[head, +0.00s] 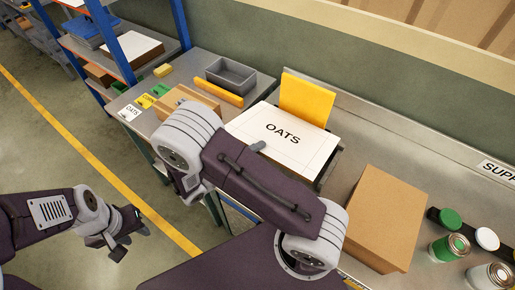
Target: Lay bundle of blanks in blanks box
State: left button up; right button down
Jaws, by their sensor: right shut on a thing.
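A flat white bundle of blanks (297,140) marked OATS lies at the middle of the bench, in front of an upright yellow panel (307,98). A dark edge shows under its right side; I cannot tell whether this is the blanks box. My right gripper (258,147) is mostly hidden behind my own arm. A grey fingertip shows at the bundle's near left edge, and the gripper is shut on the bundle. My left gripper (127,233) is open and empty at the lower left, over the floor, away from the bench.
An empty grey tray (231,75) and a brown carton (188,99) stand at the back left, near labels and a yellow bar. A large cardboard box (385,215) stands right of the bundle. Cans (449,247) and lids are at far right. A shelf rack (128,50) is at upper left.

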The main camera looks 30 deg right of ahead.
jog(key=shift+a+f+b, duration=0.15)
jog(key=shift+f+b, duration=4)
jog(key=shift+f, duration=1.6)
jog(key=c, duration=1.4)
grip_release()
jog(key=o, duration=0.8)
